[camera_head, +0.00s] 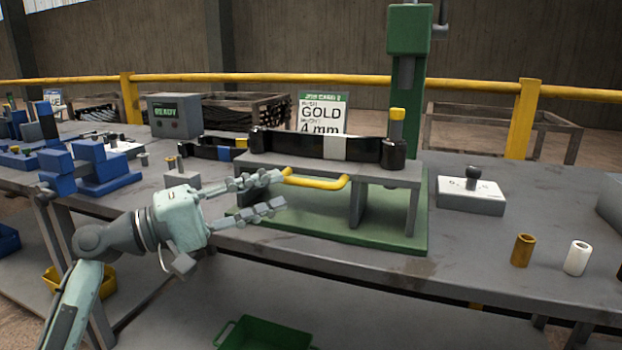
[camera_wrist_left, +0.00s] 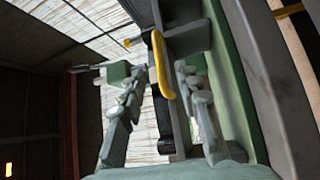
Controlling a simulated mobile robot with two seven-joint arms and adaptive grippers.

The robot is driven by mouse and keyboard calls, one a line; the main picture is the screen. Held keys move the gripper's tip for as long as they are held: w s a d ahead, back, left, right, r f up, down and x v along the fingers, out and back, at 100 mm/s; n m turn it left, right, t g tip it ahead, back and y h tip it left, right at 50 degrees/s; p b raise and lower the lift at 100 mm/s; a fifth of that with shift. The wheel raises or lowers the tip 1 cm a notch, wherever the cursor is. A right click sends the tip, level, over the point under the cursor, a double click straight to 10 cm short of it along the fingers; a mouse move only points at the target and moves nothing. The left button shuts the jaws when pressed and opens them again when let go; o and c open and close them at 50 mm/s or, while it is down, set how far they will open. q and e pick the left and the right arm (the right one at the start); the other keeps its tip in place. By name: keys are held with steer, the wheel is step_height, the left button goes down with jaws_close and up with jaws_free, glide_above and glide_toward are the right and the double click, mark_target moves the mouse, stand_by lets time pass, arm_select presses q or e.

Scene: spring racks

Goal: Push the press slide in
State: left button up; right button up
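The press slide (camera_head: 380,172) is a grey plate with a yellow handle (camera_head: 318,183) on its front edge, above a green base (camera_head: 390,238). A dark bar with a white band (camera_head: 337,148) lies on it, with a gold-topped piece (camera_head: 397,124) at its right end. My left gripper (camera_head: 282,190) is open at the left end of the handle. In the left wrist view the yellow handle (camera_wrist_left: 162,66) shows between the spread fingers, ahead of them; contact cannot be told. My right gripper is in neither view.
The green press column (camera_head: 408,70) rises behind the slide. Blue fixtures (camera_head: 95,170) are at left. A job card reading gold, 4 mm (camera_head: 322,110) stands behind.

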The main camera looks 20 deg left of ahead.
mark_target(300, 183)
arm_select(q)
steer(key=p+x, duration=0.1)
steer(key=x, duration=0.4)
steer(key=shift+d+r, duration=0.15)
steer(key=shift+w+d, duration=0.5)
steer(key=shift+w, duration=0.05)
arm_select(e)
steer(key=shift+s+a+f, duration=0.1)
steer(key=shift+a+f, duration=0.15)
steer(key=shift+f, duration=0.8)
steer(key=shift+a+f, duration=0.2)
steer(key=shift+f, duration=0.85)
arm_select(q)
jaws_close()
